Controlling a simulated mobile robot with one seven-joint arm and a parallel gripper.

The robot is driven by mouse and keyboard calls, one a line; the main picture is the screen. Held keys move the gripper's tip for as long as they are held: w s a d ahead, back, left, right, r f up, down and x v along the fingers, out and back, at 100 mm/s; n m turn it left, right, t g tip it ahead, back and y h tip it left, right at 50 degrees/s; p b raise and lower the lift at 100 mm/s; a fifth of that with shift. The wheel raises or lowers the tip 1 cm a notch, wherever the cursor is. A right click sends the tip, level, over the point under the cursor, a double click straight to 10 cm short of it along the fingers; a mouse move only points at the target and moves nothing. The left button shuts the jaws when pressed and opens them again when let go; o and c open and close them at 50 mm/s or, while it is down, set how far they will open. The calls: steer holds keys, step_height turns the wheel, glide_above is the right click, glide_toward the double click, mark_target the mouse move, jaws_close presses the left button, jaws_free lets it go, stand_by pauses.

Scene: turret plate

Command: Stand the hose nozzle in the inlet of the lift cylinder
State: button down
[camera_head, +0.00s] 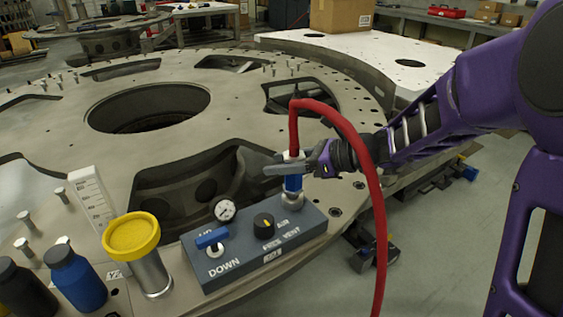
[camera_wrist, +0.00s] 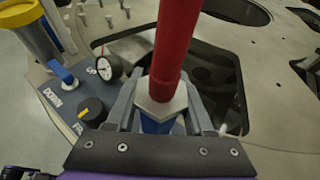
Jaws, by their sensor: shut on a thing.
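The hose nozzle is blue with a pale metal hex collar, and a red hose rises from its top. In the head view the nozzle (camera_head: 293,183) is upright directly over a round metal fitting (camera_head: 292,199) at the right end of a grey control box (camera_head: 255,247). I cannot tell whether it sits in the fitting or just above it. My gripper (camera_head: 290,168) is shut on the nozzle from the right. In the wrist view the fingers flank the collar (camera_wrist: 161,107). A metal cylinder with a yellow top (camera_head: 132,238) stands left of the box; no inlet is clearly discernible on it.
The red hose (camera_head: 376,205) loops over my wrist and hangs down at right. The box carries a gauge (camera_head: 225,210), a blue lever (camera_head: 212,238) and a black knob (camera_head: 263,224). Blue and black bottles stand at left. The turret plate (camera_head: 70,130) has large openings and upright bolts.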

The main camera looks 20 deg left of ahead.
steer(key=shift+f+b, duration=0.55)
steer(key=shift+f, duration=0.35)
stand_by(0.4)
steer(key=shift+c, duration=1)
jaws_free()
